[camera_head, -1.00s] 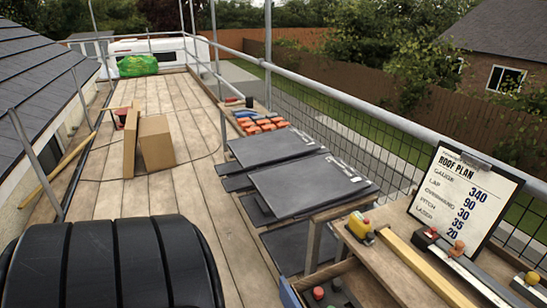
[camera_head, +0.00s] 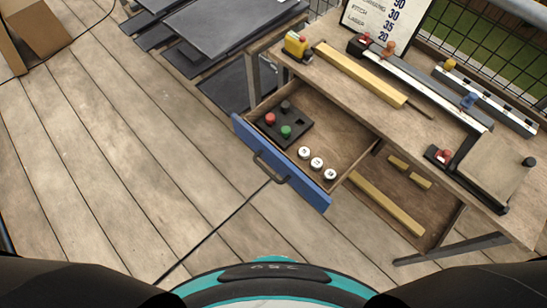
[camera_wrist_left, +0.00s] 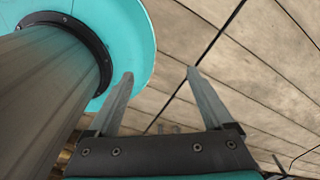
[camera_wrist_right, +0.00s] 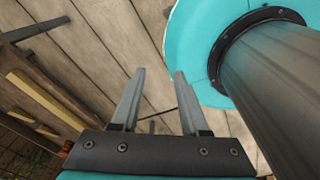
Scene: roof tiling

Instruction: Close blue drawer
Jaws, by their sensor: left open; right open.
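The blue drawer (camera_head: 270,160) is pulled open from the wooden workbench (camera_head: 415,115), in the middle of the head view. Its blue front has a dark bar handle (camera_head: 268,168) and faces the deck. Inside lie a dark tray with red, green and black knobs (camera_head: 283,128) and three white round pieces (camera_head: 316,163). My left gripper (camera_wrist_left: 160,78) is open and empty over the deck in the left wrist view. My right gripper (camera_wrist_right: 158,75) is open and empty over the deck, with the bench's edge to its left. Neither gripper shows in the head view; both are apart from the drawer.
A yellow tape measure (camera_head: 296,45), a wooden batten (camera_head: 360,70) and a long metal rail lie on the bench top. A lower shelf (camera_head: 415,180) right of the drawer holds timber pieces. Dark slates (camera_head: 215,35) are stacked behind. The deck (camera_head: 120,160) left of the drawer is clear.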

